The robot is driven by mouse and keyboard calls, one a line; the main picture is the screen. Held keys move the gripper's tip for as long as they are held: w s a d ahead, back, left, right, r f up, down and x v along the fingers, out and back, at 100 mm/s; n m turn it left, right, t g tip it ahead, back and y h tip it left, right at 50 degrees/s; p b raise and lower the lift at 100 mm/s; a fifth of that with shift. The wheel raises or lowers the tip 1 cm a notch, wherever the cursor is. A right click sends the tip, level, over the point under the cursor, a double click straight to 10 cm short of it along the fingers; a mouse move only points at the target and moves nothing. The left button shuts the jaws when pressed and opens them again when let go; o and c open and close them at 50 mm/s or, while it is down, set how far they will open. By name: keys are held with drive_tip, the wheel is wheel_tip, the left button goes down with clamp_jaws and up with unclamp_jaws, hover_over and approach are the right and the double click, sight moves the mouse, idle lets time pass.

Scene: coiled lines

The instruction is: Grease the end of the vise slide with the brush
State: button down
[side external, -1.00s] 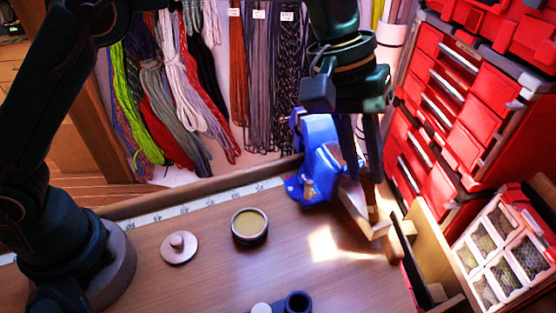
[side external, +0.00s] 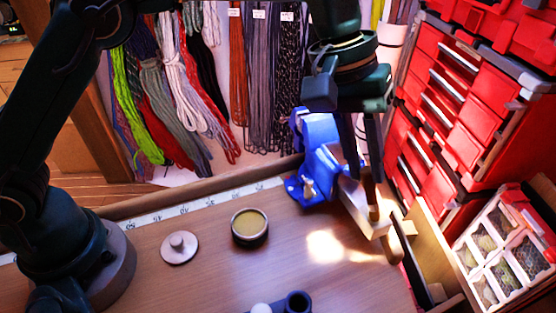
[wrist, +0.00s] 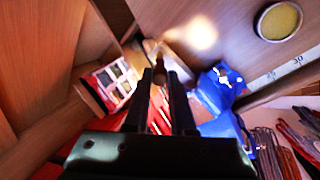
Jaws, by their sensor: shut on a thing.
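My gripper (side external: 363,178) is shut on a thin brush (side external: 373,205), which points down with its tip at the outer end of the vise slide. The brush tip (wrist: 160,62) also shows between my fingertips in the wrist view; I cannot tell if it touches the slide. The blue vise (side external: 320,165) stands at the back edge of the bench and appears at the right in the wrist view (wrist: 222,78). Its pale slide (side external: 355,200) sticks out toward the lower right. An open round tin of yellowish grease (side external: 250,227) stands on the bench, its lid (side external: 180,248) beside it.
A wooden box or drawer (side external: 433,245) stands close to the right of the slide. Red drawer cabinets (side external: 450,110) and a white-framed compartment case (side external: 505,250) fill the right side. A dark tube-like holder (side external: 297,303) sits at the front. Coiled lines hang behind.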

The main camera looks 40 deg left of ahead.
drive_tip(key=shift+w+a, duration=0.25)
drive_tip(key=shift+w, duration=0.05)
drive_tip(key=shift+w+a, duration=0.1)
drive_tip(key=shift+w+a, duration=0.35)
drive_tip(key=shift+w, duration=0.1)
drive_tip(key=shift+w+a, duration=0.2)
drive_tip(key=shift+w, duration=0.1)
idle(0.3)
drive_tip(key=shift+d, duration=0.1)
drive_tip(key=shift+s+d, duration=0.35)
drive_tip(key=shift+d, duration=0.2)
drive_tip(key=shift+d, duration=0.1)
idle(0.4)
drive_tip(key=shift+s+d, duration=0.3)
drive_tip(key=shift+d, duration=0.2)
drive_tip(key=shift+s+d, duration=0.1)
drive_tip(key=shift+d, duration=0.1)
